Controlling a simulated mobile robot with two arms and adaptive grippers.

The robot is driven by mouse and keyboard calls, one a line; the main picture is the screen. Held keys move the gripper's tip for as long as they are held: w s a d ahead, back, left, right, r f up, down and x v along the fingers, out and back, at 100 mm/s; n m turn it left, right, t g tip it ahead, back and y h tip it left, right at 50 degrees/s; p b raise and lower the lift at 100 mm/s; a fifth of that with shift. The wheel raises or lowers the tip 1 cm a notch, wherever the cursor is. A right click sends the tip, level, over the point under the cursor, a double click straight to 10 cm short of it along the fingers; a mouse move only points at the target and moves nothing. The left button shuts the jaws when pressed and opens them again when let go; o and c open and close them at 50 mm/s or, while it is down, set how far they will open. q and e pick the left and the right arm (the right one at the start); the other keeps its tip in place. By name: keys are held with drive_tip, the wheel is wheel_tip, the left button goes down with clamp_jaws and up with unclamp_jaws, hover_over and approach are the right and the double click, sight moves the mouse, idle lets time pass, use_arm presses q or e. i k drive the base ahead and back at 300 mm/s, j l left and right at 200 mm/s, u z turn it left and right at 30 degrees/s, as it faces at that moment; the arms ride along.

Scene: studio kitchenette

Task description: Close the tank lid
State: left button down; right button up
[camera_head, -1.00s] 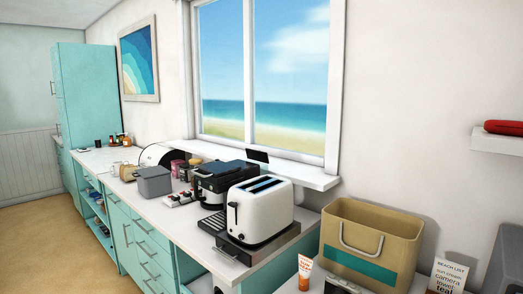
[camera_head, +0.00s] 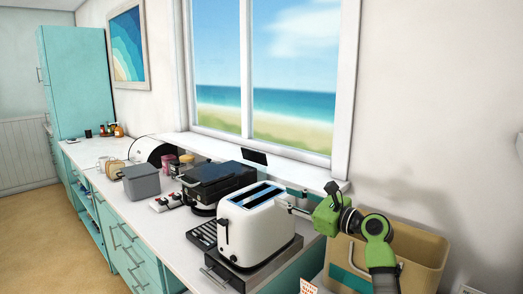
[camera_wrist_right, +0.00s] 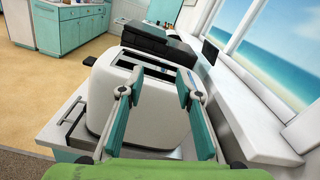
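The dark coffee machine (camera_head: 216,182) stands on the counter behind the white toaster; it also shows in the right wrist view (camera_wrist_right: 150,40). A small dark panel (camera_head: 254,157) stands tilted up beside it at the window sill, and in the right wrist view (camera_wrist_right: 210,52). It may be the raised tank lid; I cannot tell if it joins the machine. My right gripper (camera_head: 293,201) is at the toaster's right end, short of the machine. In the wrist view its fingers (camera_wrist_right: 160,78) are apart and empty, with the toaster between and beyond them. My left gripper is out of view.
The toaster (camera_head: 256,226) stands between my right gripper and the coffee machine. A tan bag (camera_head: 413,250) is below my right arm. The window sill (camera_head: 300,172) runs along the back. A grey bin (camera_head: 141,184) and jars are further left.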

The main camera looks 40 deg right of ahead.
sight(256, 156)
drive_tip(key=i+l, duration=0.3)
drive_tip(key=l, duration=0.2)
drive_tip(key=i+l, duration=0.35)
drive_tip(key=l, duration=0.1)
